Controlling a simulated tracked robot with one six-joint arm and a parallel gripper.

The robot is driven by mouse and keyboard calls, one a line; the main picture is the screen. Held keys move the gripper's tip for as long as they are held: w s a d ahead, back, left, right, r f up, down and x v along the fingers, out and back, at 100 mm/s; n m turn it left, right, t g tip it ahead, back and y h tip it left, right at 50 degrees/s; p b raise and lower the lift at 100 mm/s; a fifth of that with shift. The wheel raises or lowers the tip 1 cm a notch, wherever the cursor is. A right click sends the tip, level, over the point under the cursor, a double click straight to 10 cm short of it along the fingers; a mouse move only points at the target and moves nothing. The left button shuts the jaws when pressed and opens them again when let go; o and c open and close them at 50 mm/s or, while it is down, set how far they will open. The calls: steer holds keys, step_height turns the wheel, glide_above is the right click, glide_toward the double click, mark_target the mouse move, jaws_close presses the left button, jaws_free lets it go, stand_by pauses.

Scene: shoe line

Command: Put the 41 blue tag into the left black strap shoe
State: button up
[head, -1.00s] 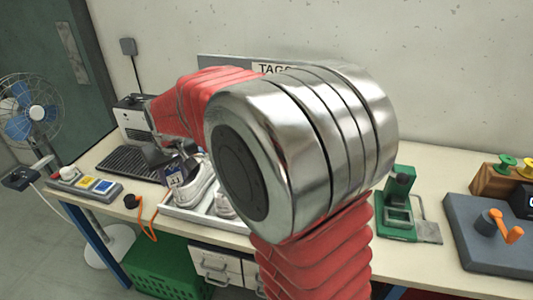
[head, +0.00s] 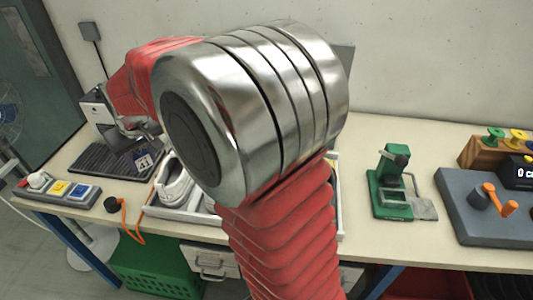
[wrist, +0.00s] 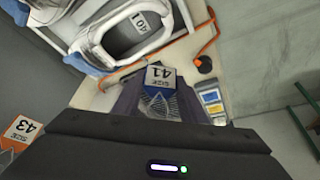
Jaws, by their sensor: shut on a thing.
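My gripper (wrist: 162,98) is shut on the 41 blue tag (wrist: 160,78). The tag is a small blue and white piece with its number facing the wrist camera. That shoe sits in a white tray (head: 170,213). In the wrist view a white shoe (wrist: 108,48) with a number label inside lies beyond the tag. I cannot make out a black strap shoe; my arm hides much of the tray.
A button panel (head: 62,190) and an orange cord (head: 134,218) lie left of the tray. A green press (head: 392,185) and a grey crank device (head: 490,215) stand right. An orange 43 tag (wrist: 22,132) shows in the wrist view.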

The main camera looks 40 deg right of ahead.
steer(key=s+d+r+n, duration=0.1)
steer(key=s+d, duration=0.4)
steer(key=d, duration=0.2)
steer(key=s+d+n, duration=0.1)
steer(key=s+d, duration=0.4)
steer(key=d, duration=0.2)
steer(key=s+d+r+n+y, duration=0.1)
steer(key=s+d, duration=0.3)
steer(key=s, duration=0.3)
steer(key=s+d+r+n+y, duration=0.1)
steer(key=s+d+n, duration=0.1)
steer(key=s+d, duration=0.3)
steer(key=s, duration=0.3)
steer(key=shift+s+d+r, duration=0.15)
steer(key=shift+s+d, duration=0.05)
steer(key=shift+s, duration=0.05)
steer(key=shift+f, duration=0.2)
steer(key=shift+f, duration=4.5)
steer(key=o, duration=1.1)
